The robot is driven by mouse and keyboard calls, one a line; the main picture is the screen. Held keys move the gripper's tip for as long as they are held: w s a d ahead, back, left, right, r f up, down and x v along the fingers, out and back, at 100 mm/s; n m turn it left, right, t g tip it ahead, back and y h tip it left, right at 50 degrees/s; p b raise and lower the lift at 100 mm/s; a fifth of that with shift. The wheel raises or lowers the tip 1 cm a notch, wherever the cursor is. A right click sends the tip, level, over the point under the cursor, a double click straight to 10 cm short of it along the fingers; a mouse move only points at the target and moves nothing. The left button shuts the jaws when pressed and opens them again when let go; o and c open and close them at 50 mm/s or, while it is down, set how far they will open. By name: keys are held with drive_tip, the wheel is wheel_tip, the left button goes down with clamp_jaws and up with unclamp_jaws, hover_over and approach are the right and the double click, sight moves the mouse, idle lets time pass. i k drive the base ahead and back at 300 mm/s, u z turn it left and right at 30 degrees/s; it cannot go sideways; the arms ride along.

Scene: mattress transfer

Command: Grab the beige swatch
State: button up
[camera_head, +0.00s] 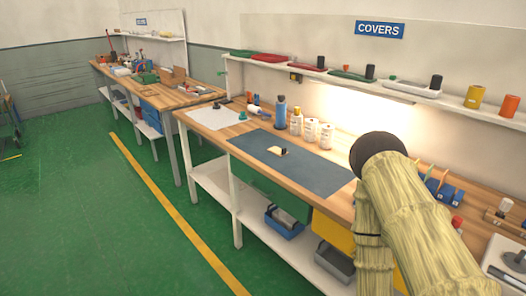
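A small beige swatch (275,150) lies on the dark blue-grey mat (310,172) on the near wooden workbench. A small dark object sits at its right end, too small to make out. My arm, in a wrinkled yellowish cover with a dark round joint, rises at the lower right, to the right of the swatch and apart from it. My gripper is not in view, so its opening cannot be seen.
A blue bottle (281,112) and several white containers (311,130) stand behind the mat. A white sheet (213,119) lies to its left. A shelf (343,82) with rolls runs above. Bins (284,222) sit below. Green floor in front is clear.

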sight(277, 150)
drive_tip(key=u, duration=0.2)
drive_tip(key=i, duration=1)
drive_tip(key=z, duration=0.1)
